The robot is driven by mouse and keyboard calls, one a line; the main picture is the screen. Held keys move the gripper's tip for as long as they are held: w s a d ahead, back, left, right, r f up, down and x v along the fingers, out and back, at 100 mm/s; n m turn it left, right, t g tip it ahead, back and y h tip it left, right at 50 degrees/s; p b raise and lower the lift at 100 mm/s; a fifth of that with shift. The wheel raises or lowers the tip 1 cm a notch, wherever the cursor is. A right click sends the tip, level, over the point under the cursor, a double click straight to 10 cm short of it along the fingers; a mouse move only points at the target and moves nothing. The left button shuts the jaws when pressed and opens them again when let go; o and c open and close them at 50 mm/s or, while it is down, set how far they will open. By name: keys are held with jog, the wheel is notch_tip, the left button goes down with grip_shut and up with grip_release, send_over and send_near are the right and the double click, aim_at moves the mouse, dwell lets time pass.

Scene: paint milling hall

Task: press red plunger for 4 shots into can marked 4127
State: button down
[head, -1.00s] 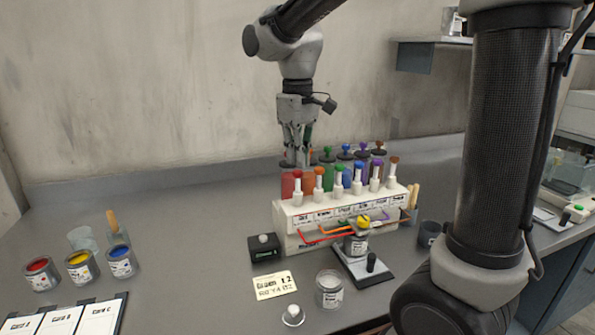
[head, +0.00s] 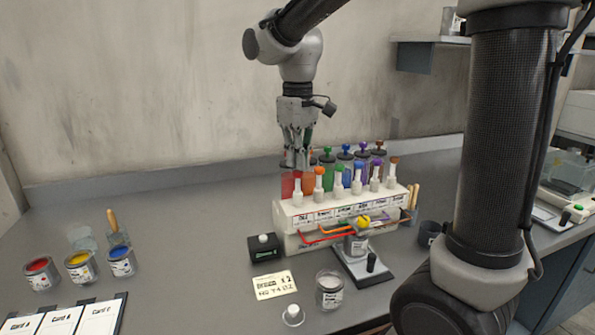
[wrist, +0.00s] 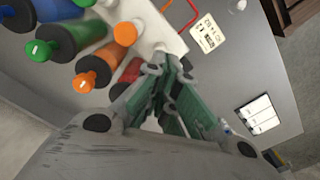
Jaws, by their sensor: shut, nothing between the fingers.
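The dispenser (head: 290,240) is a pale block with a row of white pumps topped by coloured plungers. The red plunger (head: 297,174) is at its left end. My gripper (head: 294,166) is shut and empty, pointing down over that end; I cannot tell whether it touches the plunger. In the wrist view my fingers (wrist: 164,78) hide the red plunger; the orange plunger (wrist: 125,33) shows beside them. A can (head: 355,246) stands on a small plate before the dispenser, under the spouts. Another can (head: 329,291) stands nearer. I cannot read 4127 on either label.
Coloured canisters with knobs (head: 345,150) stand behind the pumps. A printed card (head: 273,285), a black box with a pale button (head: 264,246) and a white cap (head: 293,315) lie in front. Paint cans (head: 80,266) stand at left. The bench between is clear.

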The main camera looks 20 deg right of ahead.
jog(key=shift+f, duration=1.45)
jog(key=shift+r, duration=2)
jog(key=shift+f, duration=2.05)
jog(key=shift+r, duration=2.05)
